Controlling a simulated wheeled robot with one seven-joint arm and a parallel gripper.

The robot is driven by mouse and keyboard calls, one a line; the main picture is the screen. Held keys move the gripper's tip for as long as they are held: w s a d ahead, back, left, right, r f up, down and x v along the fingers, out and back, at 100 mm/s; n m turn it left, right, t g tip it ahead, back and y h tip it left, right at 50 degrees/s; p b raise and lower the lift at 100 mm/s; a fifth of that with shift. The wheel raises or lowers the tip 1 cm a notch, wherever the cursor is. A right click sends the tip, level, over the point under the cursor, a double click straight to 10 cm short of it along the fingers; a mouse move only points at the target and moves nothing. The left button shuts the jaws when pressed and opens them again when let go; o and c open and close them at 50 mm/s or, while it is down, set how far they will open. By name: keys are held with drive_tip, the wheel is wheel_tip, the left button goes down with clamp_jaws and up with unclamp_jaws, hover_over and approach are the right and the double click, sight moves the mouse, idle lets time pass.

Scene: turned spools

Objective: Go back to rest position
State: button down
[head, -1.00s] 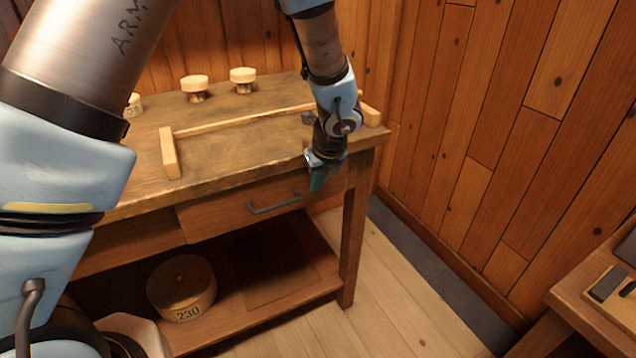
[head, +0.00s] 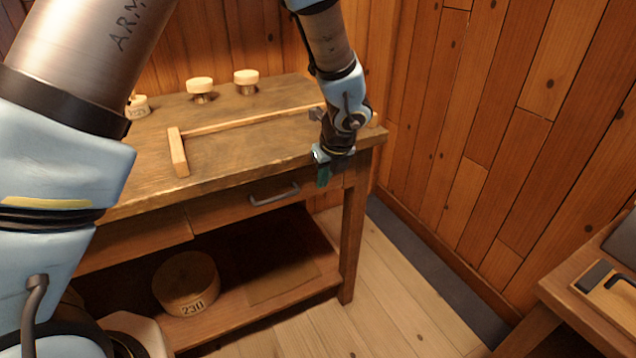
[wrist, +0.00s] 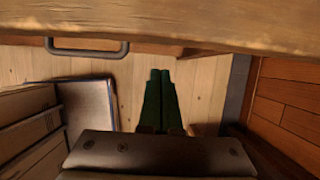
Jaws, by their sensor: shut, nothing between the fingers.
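My gripper (head: 323,176) hangs in front of the right end of the workbench's front edge, fingers pointing down, in the head view. In the wrist view its two green fingers (wrist: 160,100) lie side by side, shut, with nothing between them. The bench edge (wrist: 160,25) crosses the top of the wrist view, close to my gripper. The drawer (head: 240,207) with its dark handle (head: 274,195) is to the left of my gripper.
On the workbench (head: 225,155) are a wooden rail frame (head: 180,152) and several turned spools, two of them (head: 200,87) (head: 246,80) at the back. A round block marked 230 (head: 186,284) sits on the lower shelf. A wood wall (head: 480,130) stands right; another table (head: 590,290) is at lower right.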

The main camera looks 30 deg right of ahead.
drive_tip(key=v, duration=0.7)
drive_tip(key=shift+s+r, duration=0.15)
drive_tip(key=shift+s, duration=0.05)
